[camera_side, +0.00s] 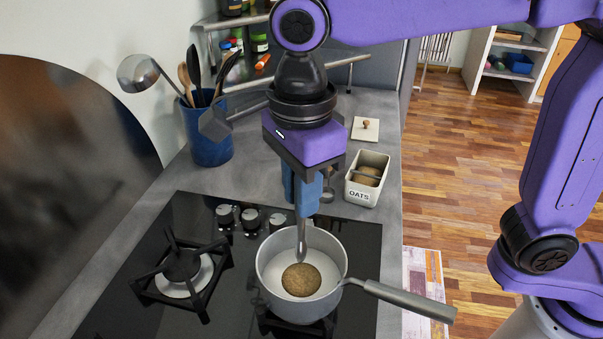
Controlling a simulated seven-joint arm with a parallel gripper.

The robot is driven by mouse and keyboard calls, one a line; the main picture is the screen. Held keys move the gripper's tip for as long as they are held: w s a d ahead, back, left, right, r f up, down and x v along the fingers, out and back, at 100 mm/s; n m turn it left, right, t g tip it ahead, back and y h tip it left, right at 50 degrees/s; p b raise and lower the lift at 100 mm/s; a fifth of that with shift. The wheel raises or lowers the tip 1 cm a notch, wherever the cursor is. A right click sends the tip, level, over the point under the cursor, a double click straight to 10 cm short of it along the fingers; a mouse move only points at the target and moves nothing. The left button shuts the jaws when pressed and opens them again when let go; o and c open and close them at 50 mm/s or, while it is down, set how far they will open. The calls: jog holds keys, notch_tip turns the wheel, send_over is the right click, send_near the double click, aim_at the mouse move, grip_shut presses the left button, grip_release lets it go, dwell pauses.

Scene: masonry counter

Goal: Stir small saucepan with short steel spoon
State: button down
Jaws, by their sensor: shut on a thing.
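The small saucepan (270,250) is grey with a pale inside and stands on the right burner of the black hob. Its long handle (410,299) points to the lower right. A round brown thing (301,280) lies on the pan's bottom. My gripper (302,205) points down above the pan, its fingers shut on the short steel spoon (301,240). The spoon hangs upright, its lower end inside the pan's rim, close to the brown thing. I cannot tell whether they touch. The spoon's upper part is hidden by the fingers.
A blue crock (207,140) with utensils and a steel ladle (140,75) stands at the back left. An OATS box (360,194) stands open behind the pan, near its lid (365,129). The left burner (184,270) is empty. Control knobs (250,218) line the hob's back.

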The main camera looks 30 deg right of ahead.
aim_at(302, 238)
jog(key=shift+f, duration=3.45)
jog(key=shift+w+d, duration=0.1)
